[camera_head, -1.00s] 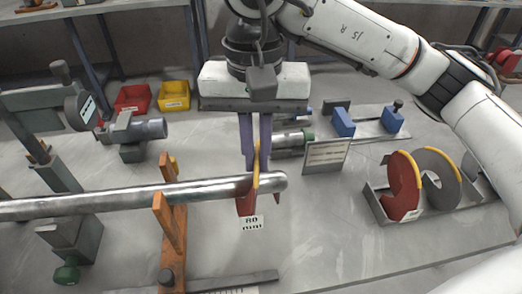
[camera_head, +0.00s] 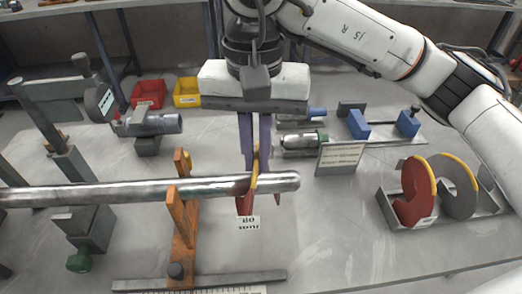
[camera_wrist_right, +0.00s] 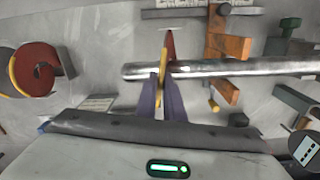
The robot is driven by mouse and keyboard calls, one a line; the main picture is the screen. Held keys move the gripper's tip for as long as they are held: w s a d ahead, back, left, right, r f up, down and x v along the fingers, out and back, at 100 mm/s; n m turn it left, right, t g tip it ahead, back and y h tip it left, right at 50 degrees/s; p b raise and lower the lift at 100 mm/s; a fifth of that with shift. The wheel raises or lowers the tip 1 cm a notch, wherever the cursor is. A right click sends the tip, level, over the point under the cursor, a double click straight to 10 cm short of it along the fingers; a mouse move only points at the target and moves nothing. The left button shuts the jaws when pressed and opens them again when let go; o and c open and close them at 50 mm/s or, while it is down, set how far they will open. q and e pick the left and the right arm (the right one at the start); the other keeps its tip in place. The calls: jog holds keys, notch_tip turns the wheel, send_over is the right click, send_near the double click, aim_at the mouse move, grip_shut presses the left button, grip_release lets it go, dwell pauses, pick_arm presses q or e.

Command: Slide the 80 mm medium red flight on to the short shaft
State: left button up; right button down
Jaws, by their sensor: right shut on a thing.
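The short shaft (camera_head: 120,192) is a bare metal rod lying level, its rounded free end at the right. The 80 mm medium red flight (camera_head: 245,202), with a yellow rim and a tag below, sits near that end, and the shaft tip sticks out past it. My right gripper (camera_head: 255,160) is above the shaft, its purple fingers shut on the flight. In the wrist view the flight (camera_wrist_right: 168,45) crosses the shaft (camera_wrist_right: 220,67) and appears to be around it; the bore is hidden. My left gripper is not in view.
An orange support (camera_head: 180,225) stands under the shaft, left of the flight. A dial-gauge stand (camera_head: 65,150) is at the left. A rack with red and grey flights (camera_head: 415,195) stands at the right. Bins (camera_head: 148,93) and blue fixtures (camera_head: 358,124) are behind.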

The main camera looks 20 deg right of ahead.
jog(key=shift+w+a+r, duration=0.1)
jog(key=shift+w+a, duration=0.25)
jog(key=shift+a, duration=1.05)
jog(key=shift+w+a+f, duration=0.1)
jog(key=shift+w+a, duration=0.2)
jog(key=shift+a, duration=1.1)
jog(key=shift+w+a+r, duration=0.1)
jog(key=shift+w+a, duration=0.25)
jog(key=shift+a, duration=1.05)
jog(key=c, duration=1.8)
grip_release()
notch_tip(320, 180, up, 10)
jog(key=p, duration=0.1)
jog(key=shift+r, duration=0.1)
